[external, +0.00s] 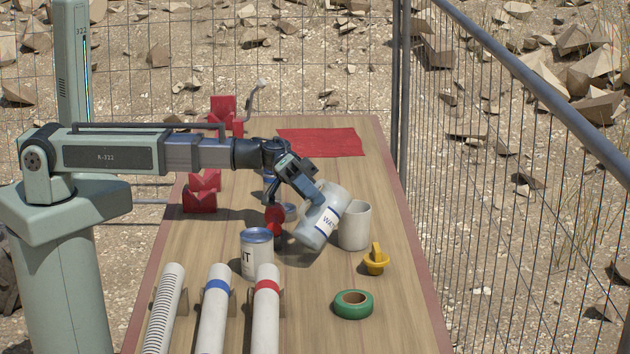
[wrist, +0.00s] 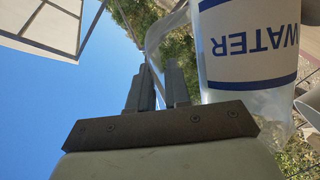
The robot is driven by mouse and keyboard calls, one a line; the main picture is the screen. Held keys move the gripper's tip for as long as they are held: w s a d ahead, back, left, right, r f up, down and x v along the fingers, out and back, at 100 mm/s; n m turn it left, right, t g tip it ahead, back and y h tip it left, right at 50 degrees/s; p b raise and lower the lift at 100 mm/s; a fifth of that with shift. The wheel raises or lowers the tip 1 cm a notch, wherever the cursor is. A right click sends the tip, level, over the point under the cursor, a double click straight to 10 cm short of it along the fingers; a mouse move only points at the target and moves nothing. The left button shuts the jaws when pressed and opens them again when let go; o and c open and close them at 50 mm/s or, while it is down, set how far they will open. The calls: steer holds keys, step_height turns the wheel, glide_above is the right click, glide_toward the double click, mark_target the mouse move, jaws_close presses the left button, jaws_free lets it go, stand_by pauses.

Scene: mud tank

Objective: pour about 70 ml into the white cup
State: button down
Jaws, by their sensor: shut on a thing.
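My gripper (external: 313,192) is shut on the handle of a pale jug (external: 320,222) labelled WATER. The jug is held tilted, its top leaning right towards the white cup (external: 356,228). The cup stands upright on the table just right of the jug, which partly covers its left side. No stream of water is clearly visible, and the inside of the cup cannot be made out.
A can with a blue top (external: 257,256) stands left of the jug. A yellow object (external: 376,261) and a green tape roll (external: 352,305) lie to the right and front. White tubes (external: 215,310) lie at the front left. A red cloth (external: 322,142) lies at the back.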

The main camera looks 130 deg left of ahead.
steer(key=shift+a+r+n+t+h, duration=0.3)
steer(key=shift+a+r+n, duration=0.25)
steer(key=shift+r+n, duration=0.25)
steer(key=shift+a+r, duration=0.15)
steer(key=shift+r, duration=0.1)
steer(key=shift+a+r+n+t+p, duration=0.3)
steer(key=shift+a+r+n+p, duration=0.25)
steer(key=shift+p, duration=0.4)
stand_by(1.7)
steer(key=shift+d+f, duration=0.1)
steer(key=shift+d, duration=0.05)
steer(key=d+f+m, duration=0.1)
steer(key=f+m, duration=0.1)
steer(key=d+f+m+g, duration=0.1)
steer(key=d+f, duration=0.1)
steer(key=shift+f+m+g, duration=0.1)
steer(key=shift+m+g, duration=0.2)
steer(key=shift+m, duration=0.05)
steer(key=shift+f+y, duration=0.2)
steer(key=shift+y, duration=0.3)
steer(key=shift+d+f+m, duration=0.1)
steer(key=shift+d+m, duration=0.25)
steer(key=shift+m, duration=0.25)
steer(key=shift+d+g, duration=0.1)
steer(key=shift+g, duration=0.2)
stand_by(0.3)
